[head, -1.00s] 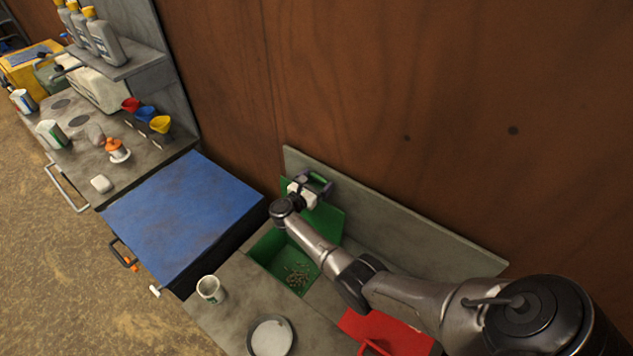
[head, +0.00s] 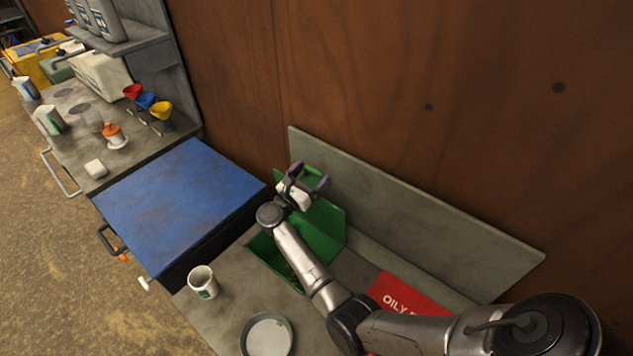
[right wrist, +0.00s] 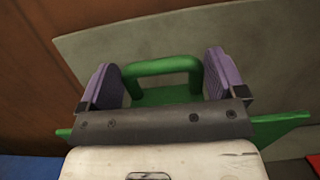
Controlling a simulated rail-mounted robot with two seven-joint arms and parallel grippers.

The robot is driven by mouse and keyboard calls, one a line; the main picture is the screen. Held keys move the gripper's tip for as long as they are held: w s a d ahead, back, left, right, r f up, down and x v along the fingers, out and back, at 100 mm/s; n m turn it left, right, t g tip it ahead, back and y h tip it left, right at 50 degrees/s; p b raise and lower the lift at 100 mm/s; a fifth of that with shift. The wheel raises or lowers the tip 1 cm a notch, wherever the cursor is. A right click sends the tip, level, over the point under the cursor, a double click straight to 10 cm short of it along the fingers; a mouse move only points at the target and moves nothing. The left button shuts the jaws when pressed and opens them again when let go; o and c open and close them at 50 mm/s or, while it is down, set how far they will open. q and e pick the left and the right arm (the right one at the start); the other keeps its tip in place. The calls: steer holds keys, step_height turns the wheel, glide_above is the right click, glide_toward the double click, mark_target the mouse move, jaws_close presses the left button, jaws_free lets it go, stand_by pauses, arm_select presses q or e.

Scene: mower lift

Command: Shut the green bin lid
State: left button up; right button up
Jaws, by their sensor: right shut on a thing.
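The green bin (head: 262,250) is set into the grey bench, and its green lid (head: 325,222) stands raised at the back, near the grey back panel. In the right wrist view the lid's green loop handle (right wrist: 163,68) lies between the two purple finger pads. My right gripper (head: 309,180) is shut on this handle at the lid's top; it also shows in the right wrist view (right wrist: 160,85). My right arm crosses in front of the bin and hides part of its opening. My left gripper is not in view.
A red lid (head: 408,295) with white lettering lies right of the green bin, partly behind my arm. A white cup (head: 202,281) and a round dish (head: 267,335) stand on the bench in front. A blue-topped cabinet (head: 178,205) is to the left.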

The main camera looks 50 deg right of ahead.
steer(key=a+f+h+b, duration=0.2)
steer(key=a+h+b, duration=0.1)
steer(key=a+b, duration=0.6)
steer(key=shift+a+f+b, duration=0.2)
steer(key=shift+f+b, duration=0.05)
steer(key=shift+b, duration=0.65)
steer(key=shift+w+f, duration=0.1)
steer(key=o, duration=0.8)
steer(key=shift+o, duration=1)
steer(key=shift+a, duration=0.1)
steer(key=b+v, duration=0.1)
steer(key=v, duration=0.6)
steer(key=shift+a+f, duration=0.2)
